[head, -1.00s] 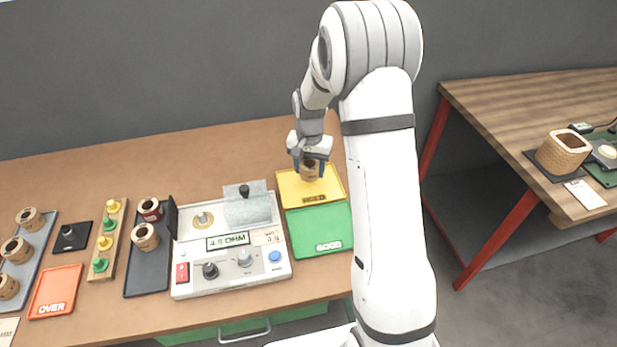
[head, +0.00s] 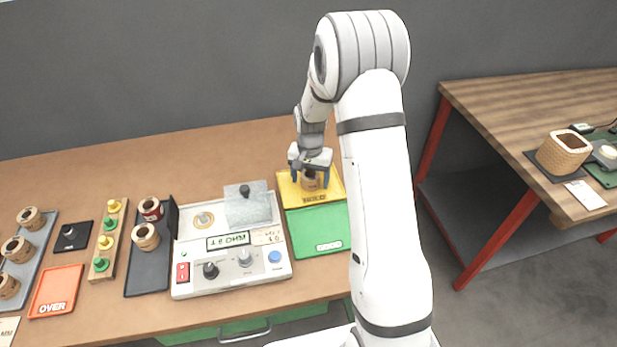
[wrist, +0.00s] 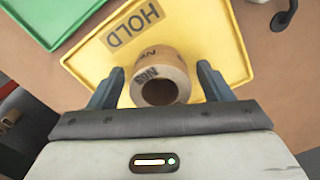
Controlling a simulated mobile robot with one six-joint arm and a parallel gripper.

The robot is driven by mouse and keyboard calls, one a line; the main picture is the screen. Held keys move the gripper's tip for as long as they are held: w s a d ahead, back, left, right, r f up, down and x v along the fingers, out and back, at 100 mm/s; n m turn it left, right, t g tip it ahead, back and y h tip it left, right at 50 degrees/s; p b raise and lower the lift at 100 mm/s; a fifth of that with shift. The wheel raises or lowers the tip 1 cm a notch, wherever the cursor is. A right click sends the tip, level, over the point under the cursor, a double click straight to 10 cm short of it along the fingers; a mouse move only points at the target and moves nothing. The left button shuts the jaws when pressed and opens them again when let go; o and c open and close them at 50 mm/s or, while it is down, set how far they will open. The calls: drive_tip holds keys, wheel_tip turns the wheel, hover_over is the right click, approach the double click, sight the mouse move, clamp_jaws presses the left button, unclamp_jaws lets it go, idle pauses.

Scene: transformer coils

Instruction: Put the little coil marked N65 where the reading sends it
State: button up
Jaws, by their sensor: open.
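In the wrist view the coil (wrist: 170,58) is between the fingers of my gripper (wrist: 160,70), with a small gap visible on each side. My gripper (head: 311,179) is open around it, low over the tray. The meter box (head: 187,255) has a display (head: 228,241) whose text I cannot read clearly now.
The green GOOD tray (head: 320,230) adjoins the HOLD tray in front. The orange OVER tray (head: 56,290) lies far left. Other coils stand on a black tray (head: 146,275) and a grey tray (head: 40,262). A side table (head: 520,100) holds a bigger coil.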

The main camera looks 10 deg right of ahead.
wheel_tip(320, 180, up, 11)
drive_tip(key=s+r+n+t, duration=0.1)
drive_tip(key=s+r+n, duration=0.2)
drive_tip(key=s+r, duration=0.85)
drive_tip(key=s+f+n+t, duration=0.1)
drive_tip(key=s+n, duration=0.1)
drive_tip(key=s, duration=1.4)
drive_tip(key=shift+a+n+t, duration=0.3)
drive_tip(key=shift+a, duration=0.05)
